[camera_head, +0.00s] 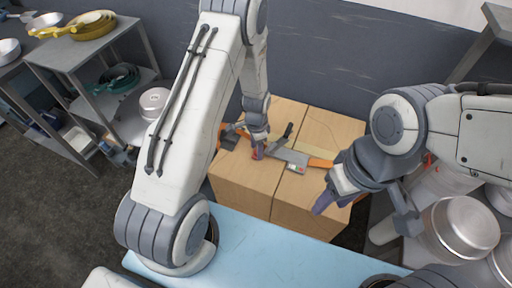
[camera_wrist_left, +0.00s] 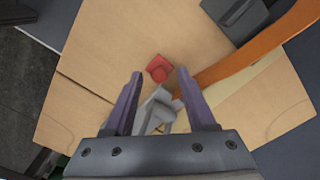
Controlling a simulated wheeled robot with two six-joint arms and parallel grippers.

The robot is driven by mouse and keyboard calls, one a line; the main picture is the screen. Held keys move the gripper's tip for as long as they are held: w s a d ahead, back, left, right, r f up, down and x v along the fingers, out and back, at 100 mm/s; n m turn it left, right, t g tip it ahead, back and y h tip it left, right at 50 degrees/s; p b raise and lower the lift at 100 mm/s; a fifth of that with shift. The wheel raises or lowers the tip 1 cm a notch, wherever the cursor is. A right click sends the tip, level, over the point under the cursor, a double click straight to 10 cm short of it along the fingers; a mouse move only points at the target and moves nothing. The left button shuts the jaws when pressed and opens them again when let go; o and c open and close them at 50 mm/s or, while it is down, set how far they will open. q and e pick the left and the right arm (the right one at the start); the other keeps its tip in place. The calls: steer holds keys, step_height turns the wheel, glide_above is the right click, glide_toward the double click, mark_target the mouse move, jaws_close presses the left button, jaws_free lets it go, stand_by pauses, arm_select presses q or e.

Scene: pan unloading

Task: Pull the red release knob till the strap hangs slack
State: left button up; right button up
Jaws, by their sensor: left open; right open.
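The red release knob (camera_wrist_left: 158,70) shows in the left wrist view on top of the cardboard boxes, just beyond my left fingertips. In the head view the knob (camera_head: 257,153) is a small red patch right under my left gripper (camera_head: 256,138). In the left wrist view my left gripper (camera_wrist_left: 157,78) is open, with purple fingers on either side and nothing clamped between them. The orange strap (camera_wrist_left: 248,60) runs over the boxes beside the knob. A grey buckle part (camera_head: 290,156) lies on the strap. My right gripper (camera_head: 360,205) is open and empty, right of the boxes.
The boxes (camera_head: 310,205) stand against a dark wall. A light blue surface (camera_head: 260,250) lies in front of them. Metal pans (camera_head: 465,225) are at the right. A shelf (camera_head: 65,55) with pans stands at the left.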

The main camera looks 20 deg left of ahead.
arm_select(q)
jaws_close()
stand_by(1.4)
